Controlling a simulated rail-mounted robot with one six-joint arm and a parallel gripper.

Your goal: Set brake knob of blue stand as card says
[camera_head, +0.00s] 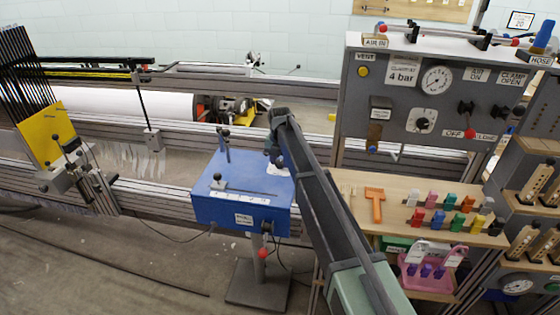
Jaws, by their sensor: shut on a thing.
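The blue stand (240,212) is a blue box on a grey post and base plate, left of my arm. Its top bears a slot, a black-knobbed slider (217,181), an upright rod (225,147) and a white scale strip (238,199). The front has a small white label (244,219), too small to read, and a black knob (266,227). A red ball knob (263,253) is below. My gripper (275,158) is low at the top's back right corner, apparently shut on a small knob there. My arm partly hides the contact. I cannot tell which card is meant.
A grey panel (400,112) with gauge and valves stands right, a small framed card (520,20) above it. The wooden shelf (350,184) holds an orange tool (375,204) and several coloured clips. Rails run behind the stand; a yellow plate (45,135) stands left. Floor at front left is mostly clear.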

